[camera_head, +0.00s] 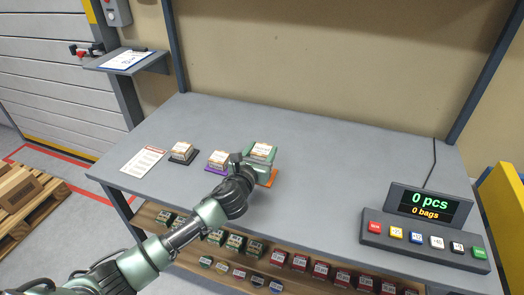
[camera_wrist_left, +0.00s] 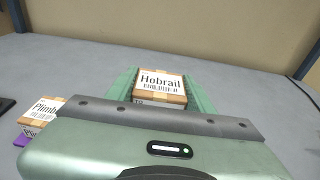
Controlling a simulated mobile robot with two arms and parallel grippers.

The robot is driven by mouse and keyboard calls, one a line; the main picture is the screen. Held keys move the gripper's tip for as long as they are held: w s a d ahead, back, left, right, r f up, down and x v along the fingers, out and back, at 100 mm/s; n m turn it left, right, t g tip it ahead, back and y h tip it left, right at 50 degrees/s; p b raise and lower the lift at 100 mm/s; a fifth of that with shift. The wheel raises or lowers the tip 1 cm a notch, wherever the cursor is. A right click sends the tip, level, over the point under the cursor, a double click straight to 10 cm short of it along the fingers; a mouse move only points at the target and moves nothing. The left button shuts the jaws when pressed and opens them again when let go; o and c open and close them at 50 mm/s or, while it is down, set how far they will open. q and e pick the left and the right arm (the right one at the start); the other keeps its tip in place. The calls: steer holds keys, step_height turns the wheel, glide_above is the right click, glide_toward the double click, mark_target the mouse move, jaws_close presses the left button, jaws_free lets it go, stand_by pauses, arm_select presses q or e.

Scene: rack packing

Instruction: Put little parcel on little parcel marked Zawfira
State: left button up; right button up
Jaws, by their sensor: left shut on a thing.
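My left gripper (camera_head: 262,160) is shut on a small brown parcel with a white label reading "Hobrail" (camera_wrist_left: 160,84). In the head view this parcel (camera_head: 262,151) is between the green fingers, over an orange mat (camera_head: 285,182); I cannot tell whether it touches anything below. To its left, a parcel whose label begins "Plimb" (camera_wrist_left: 45,107) is on a purple mat (camera_wrist_left: 22,140); it also shows in the head view (camera_head: 218,157). Further left, another parcel (camera_head: 182,148) is on a black mat. Its label is too small to read, and I cannot read Zawfira anywhere. My right gripper is out of view.
A printed sheet (camera_head: 142,162) lies at the table's left. A button console with a display (camera_head: 428,207) stands at the right. The grey tabletop (camera_head: 320,160) between is clear. A lower shelf (camera_head: 150,215) holds several small boxes. A wall bounds the back.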

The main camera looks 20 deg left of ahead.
arm_select(q)
steer(key=shift+f, duration=0.15)
steer(key=o, duration=1.4)
steer(key=shift+r, duration=0.25)
steer(key=s+r, duration=0.1)
steer(key=s, duration=1.1)
steer(key=shift+a+r, duration=0.2)
steer(key=shift+r, duration=0.15)
